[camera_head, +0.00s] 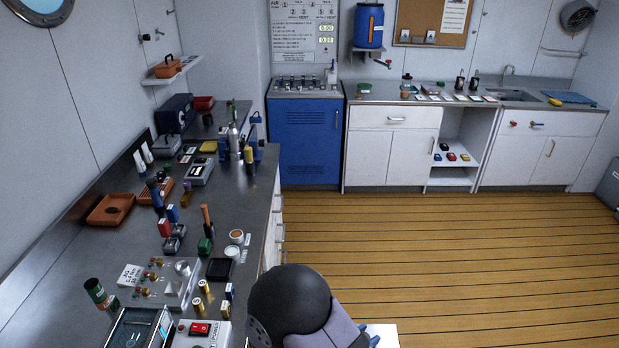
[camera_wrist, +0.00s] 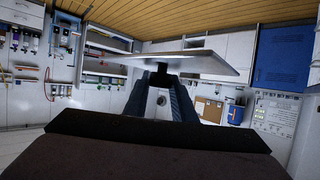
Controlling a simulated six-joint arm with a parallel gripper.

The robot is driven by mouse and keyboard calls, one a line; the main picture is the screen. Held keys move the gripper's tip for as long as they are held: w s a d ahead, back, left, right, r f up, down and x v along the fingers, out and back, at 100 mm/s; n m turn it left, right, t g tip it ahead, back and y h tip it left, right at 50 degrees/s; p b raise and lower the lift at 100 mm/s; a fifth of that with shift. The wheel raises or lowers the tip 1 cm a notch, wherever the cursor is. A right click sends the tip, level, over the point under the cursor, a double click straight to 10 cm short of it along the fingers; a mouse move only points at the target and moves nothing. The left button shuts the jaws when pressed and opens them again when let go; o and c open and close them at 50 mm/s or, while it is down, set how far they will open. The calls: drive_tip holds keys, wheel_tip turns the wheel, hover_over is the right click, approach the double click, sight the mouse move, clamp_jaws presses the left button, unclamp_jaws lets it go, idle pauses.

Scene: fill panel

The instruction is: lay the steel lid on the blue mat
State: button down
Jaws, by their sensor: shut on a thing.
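The steel lid (camera_wrist: 205,62) shows in the wrist view as a flat grey plate, seen nearly edge-on and slightly tilted in the picture. My gripper (camera_wrist: 161,80) is shut on a small dark knob at the middle of the lid and holds it in the air. The blue mat (camera_head: 570,97) lies on the far right counter, beyond the sink. I cannot make out the mat in the wrist view.
A sink (camera_head: 512,95) and a yellow item (camera_head: 555,102) are left of the mat. Several small items stand on the far counter. The left bench (camera_head: 120,240) is crowded with tools and boxes. The plank floor (camera_head: 440,265) between is clear.

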drive_tip(key=shift+d+f+m+g+h, duration=0.1)
drive_tip(key=shift+d+m+g+h, duration=0.25)
drive_tip(key=shift+d, duration=0.9)
drive_tip(key=shift+a, duration=0.1)
